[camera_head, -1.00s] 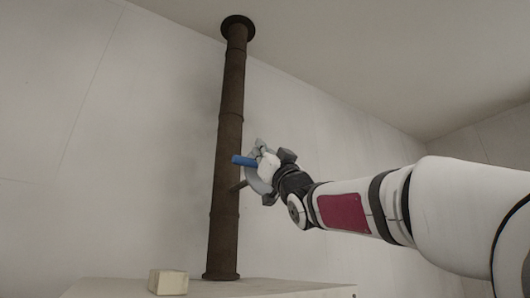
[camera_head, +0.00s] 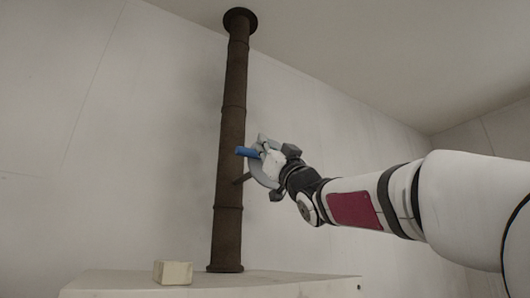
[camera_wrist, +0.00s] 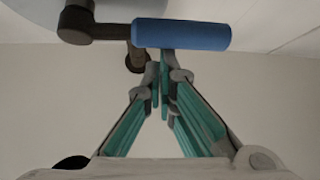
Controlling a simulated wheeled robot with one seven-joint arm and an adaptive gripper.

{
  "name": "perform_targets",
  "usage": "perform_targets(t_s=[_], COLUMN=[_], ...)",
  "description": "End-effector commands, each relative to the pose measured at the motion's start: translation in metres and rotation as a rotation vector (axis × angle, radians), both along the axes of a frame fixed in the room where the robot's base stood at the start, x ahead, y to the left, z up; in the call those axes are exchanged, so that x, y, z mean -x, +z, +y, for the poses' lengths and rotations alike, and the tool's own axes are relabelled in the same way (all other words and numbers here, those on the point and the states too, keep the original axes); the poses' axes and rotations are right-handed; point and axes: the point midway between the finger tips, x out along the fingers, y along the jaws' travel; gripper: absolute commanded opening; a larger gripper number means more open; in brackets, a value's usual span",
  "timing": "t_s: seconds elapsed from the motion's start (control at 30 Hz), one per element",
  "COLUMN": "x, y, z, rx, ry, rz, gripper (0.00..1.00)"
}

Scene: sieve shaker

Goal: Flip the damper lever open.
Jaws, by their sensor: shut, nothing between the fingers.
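The damper lever shows in the head view as a blue grip (camera_head: 247,152) beside a brown upright pipe (camera_head: 229,130). In the wrist view its blue grip (camera_wrist: 180,35) lies crosswise at the top, joined on the left to a dark lever arm (camera_wrist: 103,32). A pale grey disc (camera_wrist: 72,14) is behind that arm. My gripper (camera_wrist: 161,62) has its teal-padded fingers together, with nothing between them. The fingertips are just below the blue grip in the wrist view; I cannot tell whether they touch it. In the head view my gripper (camera_head: 268,158) partly overlaps the disc.
A pale block (camera_head: 173,272) sits on the white surface (camera_head: 120,284) near the pipe's foot. A pale wall (camera_head: 90,150) stands behind the pipe. The space left of the pipe looks clear.

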Motion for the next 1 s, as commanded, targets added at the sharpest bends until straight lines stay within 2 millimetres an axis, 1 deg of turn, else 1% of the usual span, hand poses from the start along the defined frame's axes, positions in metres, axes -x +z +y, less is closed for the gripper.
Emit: perform_targets(t_s=[0.47,0.67,1.0], x=[-0.002,-0.004,-0.005], y=[-0.01,-0.02,-0.039], z=[-0.001,-0.001,-0.006], rx=[0.097,0.21,0.476], ry=[-0.003,-0.004,-0.003], rz=[-0.063,-0.137,-0.317], gripper=[0.0,0.0,0.0])
